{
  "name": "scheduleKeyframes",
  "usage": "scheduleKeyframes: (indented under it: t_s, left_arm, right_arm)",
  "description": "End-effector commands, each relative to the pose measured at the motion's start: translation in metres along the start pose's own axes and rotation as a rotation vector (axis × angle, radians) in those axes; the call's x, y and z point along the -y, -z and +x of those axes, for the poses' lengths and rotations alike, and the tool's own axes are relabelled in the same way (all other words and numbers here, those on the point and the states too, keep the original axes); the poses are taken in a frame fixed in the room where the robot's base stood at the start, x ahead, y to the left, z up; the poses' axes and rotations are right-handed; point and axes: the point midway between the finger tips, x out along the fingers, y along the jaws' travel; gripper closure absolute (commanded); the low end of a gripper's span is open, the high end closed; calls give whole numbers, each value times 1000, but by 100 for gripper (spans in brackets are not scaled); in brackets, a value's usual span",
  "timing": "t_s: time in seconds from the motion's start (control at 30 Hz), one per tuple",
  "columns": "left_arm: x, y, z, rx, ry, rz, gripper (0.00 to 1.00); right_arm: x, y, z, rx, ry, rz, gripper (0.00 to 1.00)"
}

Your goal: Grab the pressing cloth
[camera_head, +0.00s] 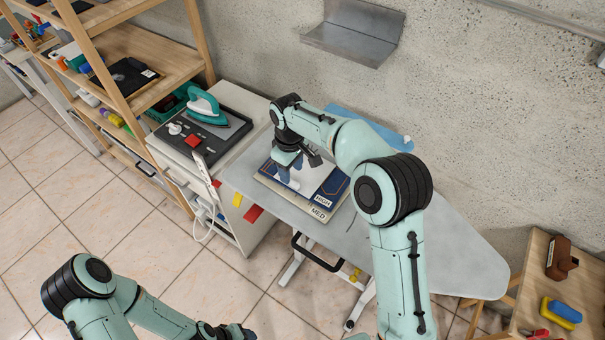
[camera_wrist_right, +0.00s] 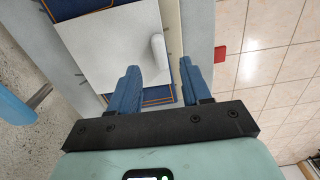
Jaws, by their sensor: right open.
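The pressing cloth appears to be the pale, nearly square sheet (camera_head: 316,171) lying on a dark blue mat with a gold line (camera_head: 337,187), marked HIGH. In the right wrist view the sheet (camera_wrist_right: 105,45) lies flat, with a small white raised roll or tab (camera_wrist_right: 158,46) at its edge. My right gripper (camera_head: 288,182) is over the sheet's left part in the head view. Its blue fingers (camera_wrist_right: 160,68) are apart and empty, with the raised tab just beyond the gap. My left gripper (camera_head: 228,331) is at the bottom edge, mostly cut off; its jaws cannot be made out.
A board marked MED (camera_head: 318,214) lies under the blue mat on the grey ironing board (camera_head: 450,262). A teal iron (camera_head: 203,106) stands on the white cabinet at left. A wooden shelf (camera_head: 135,95) is beyond. A small wooden table (camera_head: 530,290) holds brushes at right.

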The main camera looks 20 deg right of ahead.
Motion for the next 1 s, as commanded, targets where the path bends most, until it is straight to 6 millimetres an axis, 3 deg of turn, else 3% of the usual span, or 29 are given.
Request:
scheduleKeyframes:
  t_s: [0.23,0.57,0.7,1.0]
  left_arm:
    - [3,-3,5,4,1,-1,41]
    - [3,-3,5,4,1,-1,41]
    - [3,-3,5,4,1,-1,41]
    - [3,-3,5,4,1,-1,41]
  right_arm:
    - [1,-3,39,5,2,1,52]
    - [0,-2,45,2,0,1,52]
    - [0,-2,45,2,1,0,98]
    - [0,-2,44,1,0,0,100]
